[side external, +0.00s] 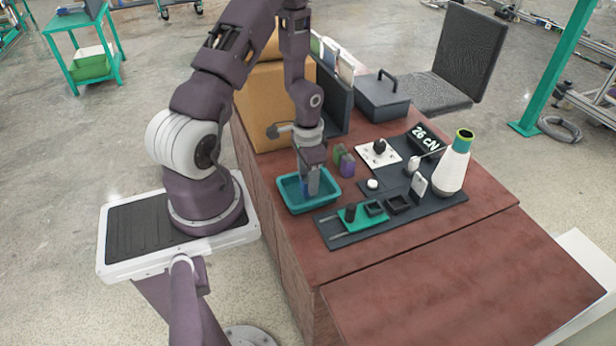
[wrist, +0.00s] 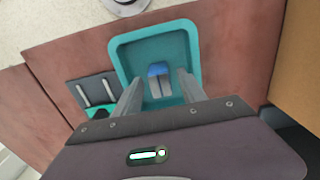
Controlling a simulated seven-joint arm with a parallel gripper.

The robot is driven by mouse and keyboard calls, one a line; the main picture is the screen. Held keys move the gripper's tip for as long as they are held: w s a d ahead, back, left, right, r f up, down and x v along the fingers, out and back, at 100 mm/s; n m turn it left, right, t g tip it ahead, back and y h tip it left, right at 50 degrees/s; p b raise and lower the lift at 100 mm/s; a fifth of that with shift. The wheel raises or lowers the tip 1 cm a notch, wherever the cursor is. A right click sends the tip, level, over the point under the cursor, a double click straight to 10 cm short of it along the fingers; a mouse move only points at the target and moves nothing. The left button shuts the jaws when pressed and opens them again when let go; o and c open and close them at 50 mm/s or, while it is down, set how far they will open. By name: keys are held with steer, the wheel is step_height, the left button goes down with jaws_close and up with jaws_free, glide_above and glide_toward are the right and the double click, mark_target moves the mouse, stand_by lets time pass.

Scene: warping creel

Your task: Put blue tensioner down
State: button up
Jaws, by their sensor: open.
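The blue tensioner (wrist: 159,71) lies in the teal tray (wrist: 122,52), seen between my fingers in the wrist view. It shows a blue top and a grey lower part. My gripper (wrist: 158,87) is open, with one finger on each side of the tensioner and visible gaps between. In the side external view my gripper (side external: 311,190) reaches down into the teal tray (side external: 290,207) at the table's left edge. There the fingers mostly hide the tensioner.
A dark fixture board (side external: 345,240) with a green slide lies right of the tray. Green and purple blocks (side external: 345,162) stand close behind it. The front tabletop (side external: 460,275) is clear.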

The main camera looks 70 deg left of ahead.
steer(key=d+r+t+y, duration=0.1)
steer(key=d+r, duration=0.2)
steer(key=r, duration=0.8)
steer(key=d+r+y, duration=0.1)
steer(key=d+r, duration=0.2)
steer(key=r, duration=0.8)
steer(key=s+d+r+t+h, duration=0.2)
steer(key=s+d+r+t, duration=0.2)
steer(key=s+d+r, duration=0.6)
steer(key=d+r, duration=0.1)
steer(key=d, duration=0.2)
steer(key=shift+d+r+t, duration=0.2)
steer(key=shift+d+t, duration=0.1)
steer(key=shift+d, duration=0.05)
